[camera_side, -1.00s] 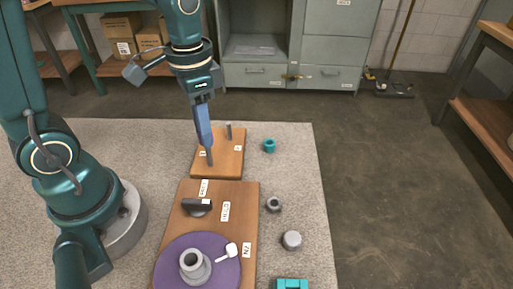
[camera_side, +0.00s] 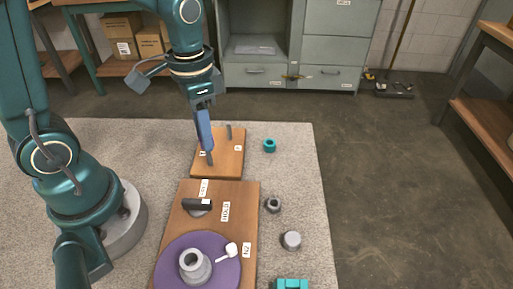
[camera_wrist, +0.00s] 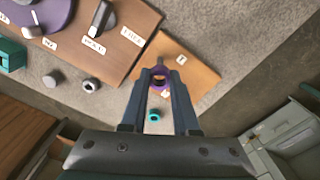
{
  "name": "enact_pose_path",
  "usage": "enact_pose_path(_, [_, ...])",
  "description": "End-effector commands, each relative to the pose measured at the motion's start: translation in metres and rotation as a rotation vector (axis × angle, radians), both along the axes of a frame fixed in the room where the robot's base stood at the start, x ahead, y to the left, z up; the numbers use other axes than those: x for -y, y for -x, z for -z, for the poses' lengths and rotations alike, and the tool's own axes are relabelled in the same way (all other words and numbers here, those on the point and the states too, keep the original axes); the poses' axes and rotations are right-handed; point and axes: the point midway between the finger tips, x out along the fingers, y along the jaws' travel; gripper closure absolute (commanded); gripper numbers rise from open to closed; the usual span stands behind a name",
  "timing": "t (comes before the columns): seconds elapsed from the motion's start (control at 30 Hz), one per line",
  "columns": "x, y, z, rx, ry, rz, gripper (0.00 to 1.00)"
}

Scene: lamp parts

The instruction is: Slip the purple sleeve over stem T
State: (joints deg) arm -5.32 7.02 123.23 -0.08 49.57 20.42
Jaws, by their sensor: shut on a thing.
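The purple sleeve (camera_wrist: 158,72) shows in the wrist view, held upright-looking between the two fingertips of my gripper (camera_wrist: 159,84). In the side view my gripper (camera_side: 205,145) points down over the left stem (camera_side: 210,158), and the fingers hide the sleeve. In the wrist view a grey stem (camera_wrist: 160,62) shows just beyond the sleeve, beside the label T. I cannot tell whether the stem's tip is inside the sleeve. A second stem (camera_side: 229,132) stands on the same small wooden board (camera_side: 226,166), behind and to the right.
A teal ring (camera_side: 269,145) lies right of the small board. A larger board (camera_side: 222,190) in front carries a purple disc (camera_side: 222,241) and a black-topped knob (camera_side: 197,204). A grey nut (camera_side: 273,204) and grey cap (camera_side: 291,240) lie to its right.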

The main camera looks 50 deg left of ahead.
Motion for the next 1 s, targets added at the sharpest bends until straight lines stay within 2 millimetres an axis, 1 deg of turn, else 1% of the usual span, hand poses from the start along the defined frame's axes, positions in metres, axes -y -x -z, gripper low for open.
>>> enact_pose_path(0.3, [0.000, 0.001, 0.019, -0.003, 0.000, 0.000, 1.00])
enact_pose_path(0.5, [0.000, 0.001, 0.028, -0.002, 0.000, 0.000, 1.00])
enact_pose_path(1.0, [0.000, 0.000, 0.030, -0.001, 0.000, 0.000, 1.00])
